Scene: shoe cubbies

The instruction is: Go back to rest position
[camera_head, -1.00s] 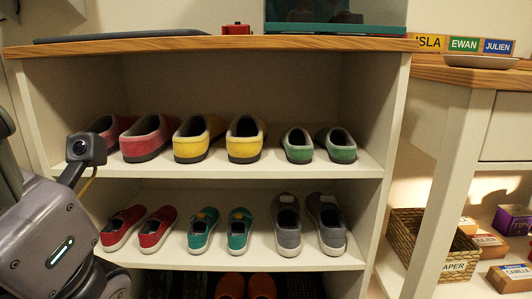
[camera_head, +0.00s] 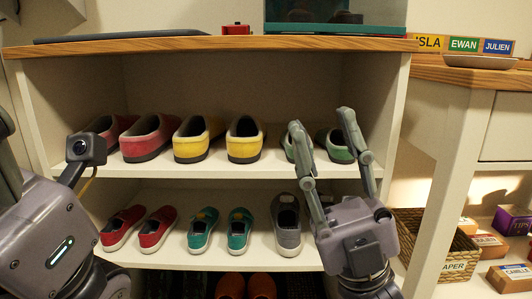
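My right gripper (camera_head: 318,122) has its two fingers pointing up and spread apart, with nothing held between them. It is in front of the right side of the shoe cubby (camera_head: 392,140), partly covering the green slippers (camera_head: 340,150) and the grey sneakers (camera_head: 287,222). Whether a finger touches a shoe cannot be told. My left arm (camera_head: 50,235) comes in at the lower left. Its gripper fingers do not show in the head view.
The upper shelf holds red slippers (camera_head: 147,138) and yellow slippers (camera_head: 243,139). The lower shelf holds red shoes (camera_head: 153,230) and teal shoes (camera_head: 236,230). Orange shoes (camera_head: 262,286) show below. A side table (camera_head: 462,150) stands at right, with a wicker basket (camera_head: 460,243) underneath.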

